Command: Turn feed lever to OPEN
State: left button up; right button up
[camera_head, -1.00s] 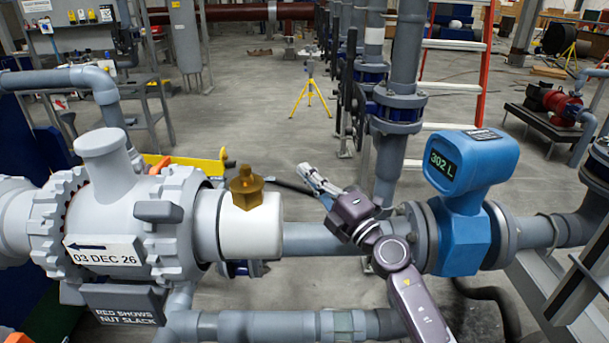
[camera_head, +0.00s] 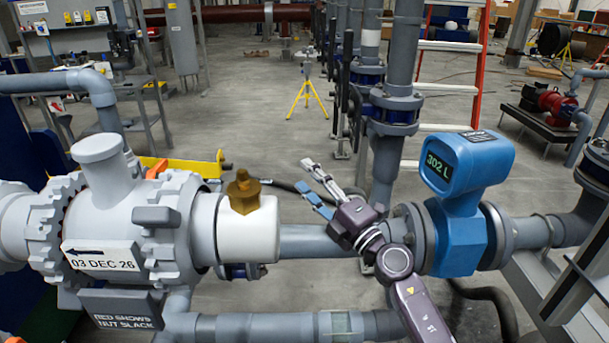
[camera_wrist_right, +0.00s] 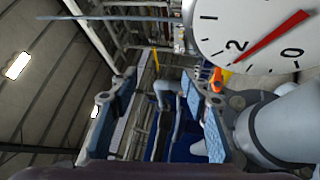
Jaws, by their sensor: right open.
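My right gripper (camera_head: 305,176) is in the middle of the head view, above the grey horizontal pipe (camera_head: 310,240). Its two fingers are spread, point up and left, and hold nothing. In the right wrist view the spread fingers (camera_wrist_right: 160,125) have blue pads with nothing gripped between them. No part is clearly marked as the feed lever. A yellow bar (camera_head: 190,167) with an upturned end lies behind the grey valve body (camera_head: 165,215), left of the gripper and apart from it. Part of the bar is hidden. My left gripper is out of view.
A white drum with a brass fitting (camera_head: 241,192) stands left of the gripper. A blue flow meter (camera_head: 455,165) reading 302 L is close on its right. Upright pipes (camera_head: 392,150) rise behind. A dial with a red needle (camera_wrist_right: 250,35) shows in the wrist view.

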jog(key=v, duration=0.7)
jog(key=shift+s, duration=0.3)
jog(key=shift+d, duration=0.15)
